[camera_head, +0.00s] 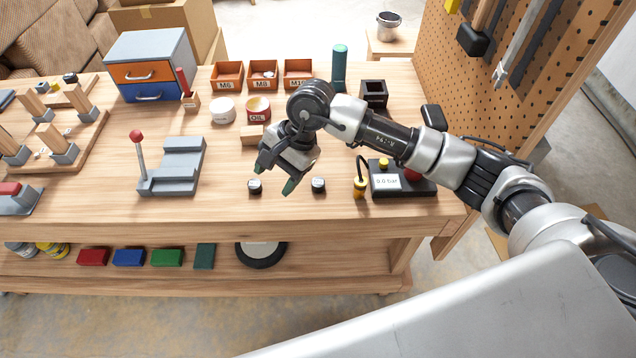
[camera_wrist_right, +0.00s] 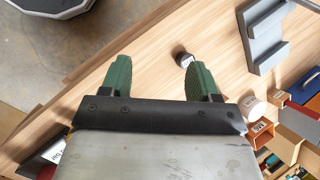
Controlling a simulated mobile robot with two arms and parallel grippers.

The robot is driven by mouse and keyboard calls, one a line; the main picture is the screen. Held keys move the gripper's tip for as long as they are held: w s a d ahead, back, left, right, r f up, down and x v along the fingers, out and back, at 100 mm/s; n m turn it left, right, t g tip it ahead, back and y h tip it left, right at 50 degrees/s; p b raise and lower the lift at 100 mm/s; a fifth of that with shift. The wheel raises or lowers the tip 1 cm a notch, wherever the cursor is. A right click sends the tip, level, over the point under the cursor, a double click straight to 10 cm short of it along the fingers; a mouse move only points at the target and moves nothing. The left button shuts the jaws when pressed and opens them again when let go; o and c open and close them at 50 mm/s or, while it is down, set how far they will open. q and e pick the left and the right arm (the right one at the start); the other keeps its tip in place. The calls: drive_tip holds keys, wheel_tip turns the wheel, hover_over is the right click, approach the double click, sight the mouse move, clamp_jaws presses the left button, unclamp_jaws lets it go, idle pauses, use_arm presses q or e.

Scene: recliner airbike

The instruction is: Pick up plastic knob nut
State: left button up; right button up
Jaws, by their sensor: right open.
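Two small dark knob-like pieces lie on the wooden workbench, a left one (camera_head: 254,186) and a right one (camera_head: 318,185). Either could be the plastic knob nut; they look much alike. My right gripper (camera_head: 275,178) is open and empty above the bench, its green-padded fingertips between the two pieces in the head view. In the right wrist view, the open fingers (camera_wrist_right: 160,78) show one dark, pale-topped piece (camera_wrist_right: 185,60) beside the right fingertip, with no visible grip on it. My left gripper is out of view.
A grey fixture with a red-knobbed lever (camera_head: 175,168) stands left of the pieces. A black gauge box (camera_head: 402,180) and a yellow-black fitting (camera_head: 360,187) stand to the right. The front bench strip is clear.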

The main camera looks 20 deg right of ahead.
drive_tip(key=w+d+n+h, duration=0.1)
drive_tip(key=w+d+h, duration=0.3)
drive_tip(key=d, duration=0.5)
drive_tip(key=h, duration=0.2)
hover_over(318, 182)
drive_tip(key=shift+t, duration=0.4)
wheel_tip(318, 182, down, 4)
drive_tip(key=shift+w+a+f+p, duration=0.1)
drive_tip(key=shift+w+a+p, duration=0.05)
drive_tip(key=shift+p, duration=0.25)
drive_tip(key=shift+f, duration=0.6)
wheel_tip(318, 182, down, 4)
drive_tip(key=shift+f+p, duration=0.15)
drive_tip(key=shift+p, duration=0.55)
drive_tip(key=c, duration=1)
